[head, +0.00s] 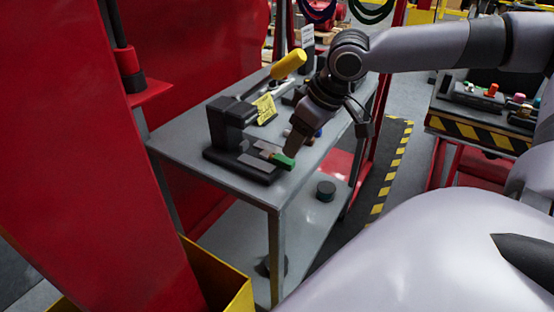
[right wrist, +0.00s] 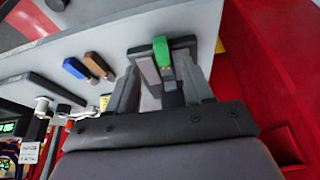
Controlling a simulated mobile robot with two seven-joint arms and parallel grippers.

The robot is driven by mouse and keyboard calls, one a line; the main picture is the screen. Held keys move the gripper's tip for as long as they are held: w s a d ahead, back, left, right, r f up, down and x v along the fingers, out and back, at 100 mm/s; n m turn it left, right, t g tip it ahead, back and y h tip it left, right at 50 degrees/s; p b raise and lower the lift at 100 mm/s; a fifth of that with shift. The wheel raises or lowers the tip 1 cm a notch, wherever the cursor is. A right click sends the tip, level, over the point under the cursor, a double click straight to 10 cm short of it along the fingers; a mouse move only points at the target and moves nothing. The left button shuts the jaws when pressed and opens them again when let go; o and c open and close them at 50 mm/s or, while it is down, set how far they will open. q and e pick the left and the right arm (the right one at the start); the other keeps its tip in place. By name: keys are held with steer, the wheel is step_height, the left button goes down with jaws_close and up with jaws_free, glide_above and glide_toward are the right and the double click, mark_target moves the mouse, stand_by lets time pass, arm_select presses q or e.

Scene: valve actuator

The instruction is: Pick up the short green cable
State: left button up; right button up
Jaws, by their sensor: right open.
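A short, bright green piece (head: 283,160) lies at the front edge of a black fixture on the grey table. It looks like a block or connector end; I cannot tell if it is the short green cable. My right gripper (head: 292,148) is just above and beside it, pointing down. In the right wrist view the green piece (right wrist: 162,50) shows between the two spread, empty fingers of the right gripper (right wrist: 159,66). Whether the fingers touch it is unclear. A dark green coiled cable (head: 372,12) hangs at the top of the head view. My left gripper is not in view.
The black fixture (head: 225,128) with a yellow note (head: 264,109) stands on the grey table (head: 180,140). A yellow handle (head: 289,63) rises behind. Blue (right wrist: 76,68) and brown (right wrist: 97,64) pieces lie nearby. A red post (head: 80,150) stands left. A dark round object (head: 326,190) is on the lower shelf.

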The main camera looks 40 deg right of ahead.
mark_target(285, 159)
steer(key=shift+w+b+x, duration=0.1)
steer(key=shift+b+x, duration=0.25)
steer(key=shift+x, duration=1.15)
steer(key=shift+w+b+x, duration=0.15)
steer(key=shift+b+x, duration=0.2)
steer(key=shift+x, duration=1.1)
steer(key=shift+a+r, duration=0.1)
steer(key=shift+a, duration=0.1)
jaws_close()
